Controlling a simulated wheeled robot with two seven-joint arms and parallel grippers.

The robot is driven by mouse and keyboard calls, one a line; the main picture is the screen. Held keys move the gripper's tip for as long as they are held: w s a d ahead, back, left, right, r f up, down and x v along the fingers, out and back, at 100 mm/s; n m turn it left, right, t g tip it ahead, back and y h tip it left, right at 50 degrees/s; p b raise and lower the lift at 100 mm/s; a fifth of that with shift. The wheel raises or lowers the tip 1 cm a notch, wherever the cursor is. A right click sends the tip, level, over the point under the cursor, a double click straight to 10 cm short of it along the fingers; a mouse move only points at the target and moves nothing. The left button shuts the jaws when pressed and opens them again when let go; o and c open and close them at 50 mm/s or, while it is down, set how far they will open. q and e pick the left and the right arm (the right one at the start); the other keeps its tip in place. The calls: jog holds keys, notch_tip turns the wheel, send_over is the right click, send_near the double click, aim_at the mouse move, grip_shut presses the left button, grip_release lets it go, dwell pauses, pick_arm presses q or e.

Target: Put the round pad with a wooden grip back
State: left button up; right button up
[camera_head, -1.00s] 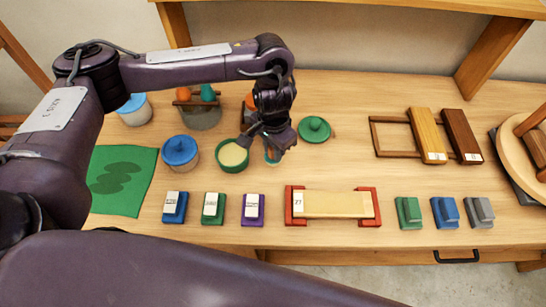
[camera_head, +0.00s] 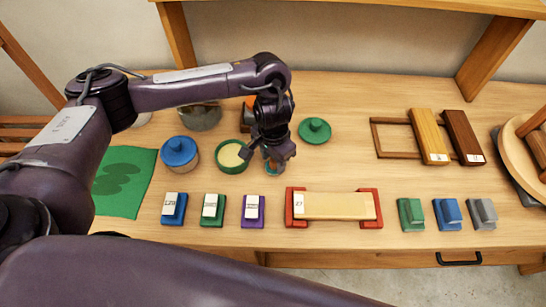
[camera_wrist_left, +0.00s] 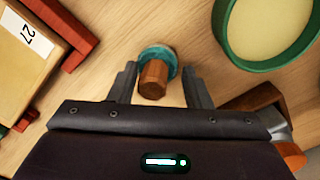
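The round pad is teal with a wooden grip (camera_wrist_left: 153,80). In the left wrist view it is on the wooden table, with the grip pointing towards my gripper. My left gripper (camera_wrist_left: 159,70) is open, with one finger on each side of the grip and a visible gap on both sides. In the head view the left gripper (camera_head: 277,162) is low over the table and mostly hides the pad. A green round bowl (camera_head: 231,157) with pale contents is just left of the gripper; it also shows in the left wrist view (camera_wrist_left: 224,45). My right gripper is not in view.
A red-ended wooden block marked 27 (camera_head: 335,205) lies in front, right of the gripper. A blue-lidded pot (camera_head: 180,153) stands left, a green lid (camera_head: 314,131) right. Several small coloured blocks line the front.

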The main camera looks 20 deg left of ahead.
pick_arm(q)
notch_tip(320, 180, up, 12)
jog(key=p, duration=0.2)
jog(key=shift+r, duration=0.15)
dwell(0.4)
jog(key=shift+r, duration=0.1)
